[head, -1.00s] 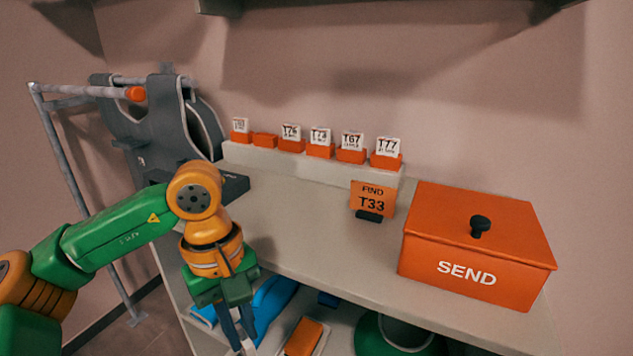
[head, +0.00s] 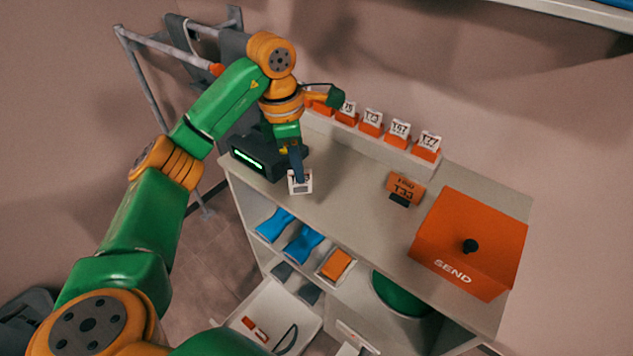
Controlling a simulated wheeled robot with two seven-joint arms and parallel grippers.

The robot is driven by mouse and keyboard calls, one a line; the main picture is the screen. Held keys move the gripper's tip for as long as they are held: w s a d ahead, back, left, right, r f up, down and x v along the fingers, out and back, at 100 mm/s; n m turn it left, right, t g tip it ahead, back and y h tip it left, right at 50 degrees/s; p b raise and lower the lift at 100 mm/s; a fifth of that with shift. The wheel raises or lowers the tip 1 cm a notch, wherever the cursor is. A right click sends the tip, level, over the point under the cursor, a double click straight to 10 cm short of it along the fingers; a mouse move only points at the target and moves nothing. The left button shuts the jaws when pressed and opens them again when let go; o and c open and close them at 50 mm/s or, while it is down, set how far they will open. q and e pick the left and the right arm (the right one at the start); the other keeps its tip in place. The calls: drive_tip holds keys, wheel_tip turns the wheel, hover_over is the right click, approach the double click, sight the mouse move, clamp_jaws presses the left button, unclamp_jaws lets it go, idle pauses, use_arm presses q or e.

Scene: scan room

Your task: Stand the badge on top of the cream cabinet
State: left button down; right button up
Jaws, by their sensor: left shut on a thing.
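My left gripper (head: 297,172) is shut on a small white badge (head: 306,187). The finger covers part of the badge's face, so its marking cannot be read. The badge hangs roughly upright over the left part of the cream cabinet (head: 345,205), near its front edge. I cannot tell whether its lower edge touches the top. An orange sign (head: 405,186) reading "FIND T33" stands on the cabinet top. My right gripper is not in view.
A black device (head: 262,153) with a lit green strip sits just left of the badge. A white rack (head: 388,152) with several badges in orange holders runs along the back. An orange SEND box (head: 472,225) stands at the right. The middle of the top is clear.

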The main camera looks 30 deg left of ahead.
use_arm(q)
drive_tip(key=w+f+p, duration=0.1)
drive_tip(key=f, duration=0.1)
drive_tip(key=w+f+p, duration=0.1)
drive_tip(key=f, duration=0.1)
drive_tip(key=w+d+f+p, duration=0.1)
drive_tip(key=f+p, duration=0.1)
drive_tip(key=shift+f, duration=0.35)
drive_tip(key=shift+w+f, duration=0.1)
drive_tip(key=shift+f, duration=0.25)
drive_tip(key=shift+f+b, duration=0.2)
drive_tip(key=shift+b, duration=0.1)
drive_tip(key=c, duration=0.9)
unclamp_jaws()
drive_tip(key=shift+o, duration=0.2)
